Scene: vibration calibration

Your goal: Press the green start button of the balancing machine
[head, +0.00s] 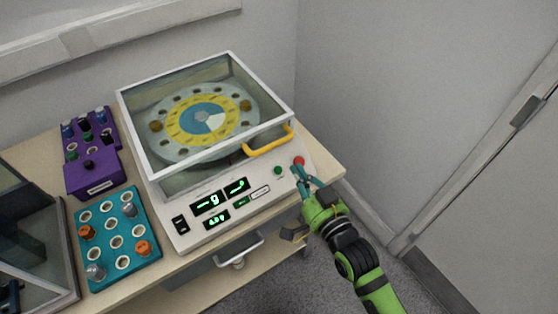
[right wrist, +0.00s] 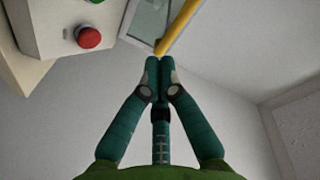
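The balancing machine (head: 166,219) stands on the table, a pale unit with a clear-lidded cover over a yellow and blue disc. Its green start button (head: 278,170) is on the front panel's right part, left of a red button (head: 299,161). In the right wrist view the green button (right wrist: 96,2) is cut by the top edge, with the red button (right wrist: 88,37) below it. My right gripper (head: 302,174) is at the panel's right end, close to the red button and right of the green one. Its fingertips (right wrist: 160,66) meet, with nothing between them. My left gripper is out of view.
The cover's yellow handle (head: 268,141) is just above the buttons. Lit green displays (head: 207,203) are left of them. A purple rack (head: 95,178) and a teal tray (head: 146,206) with small parts stand at the left. A wall rises behind; floor is open at the right.

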